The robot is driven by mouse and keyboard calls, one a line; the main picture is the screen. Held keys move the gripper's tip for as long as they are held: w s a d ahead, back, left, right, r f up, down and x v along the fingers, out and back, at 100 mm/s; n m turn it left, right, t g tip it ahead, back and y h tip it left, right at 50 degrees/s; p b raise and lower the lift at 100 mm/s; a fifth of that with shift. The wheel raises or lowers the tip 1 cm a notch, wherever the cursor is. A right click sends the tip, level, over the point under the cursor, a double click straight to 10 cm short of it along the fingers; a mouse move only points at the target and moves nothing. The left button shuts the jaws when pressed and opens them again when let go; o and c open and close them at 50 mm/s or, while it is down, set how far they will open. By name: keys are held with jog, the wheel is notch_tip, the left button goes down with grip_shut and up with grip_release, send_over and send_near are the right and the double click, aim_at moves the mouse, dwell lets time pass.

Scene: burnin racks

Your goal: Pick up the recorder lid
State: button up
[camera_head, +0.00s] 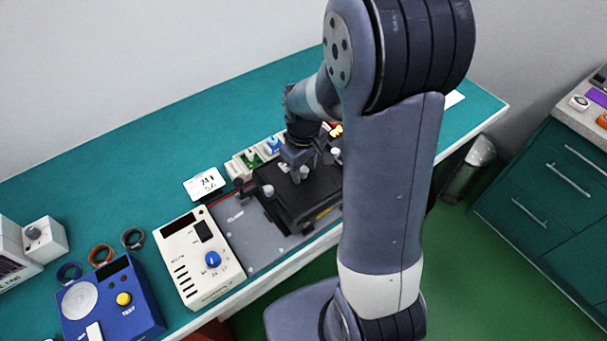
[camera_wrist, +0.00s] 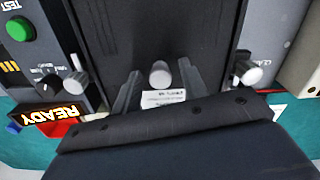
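The recorder lid (camera_head: 318,196) is a dark, nearly black panel on a grey bench unit, partly hidden by my arm in the head view. In the wrist view the lid (camera_wrist: 158,28) fills the upper middle, with a pale round knob (camera_wrist: 160,74) near its lower edge and a white label beside it. My gripper (camera_head: 300,172) is over the lid, pointing down. In the wrist view my gripper (camera_wrist: 160,80) has its fingers apart, one on each side of the knob. I see a gap between each finger and the knob.
Two more pale knobs, left (camera_wrist: 76,84) and right (camera_wrist: 248,73), flank the lid. A lit READY sign (camera_wrist: 58,115) is at lower left. A white control box (camera_head: 199,258) and a blue TEST box (camera_head: 110,302) stand left. The teal bench behind is mostly clear.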

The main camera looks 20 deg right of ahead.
grip_shut()
dwell(0.3)
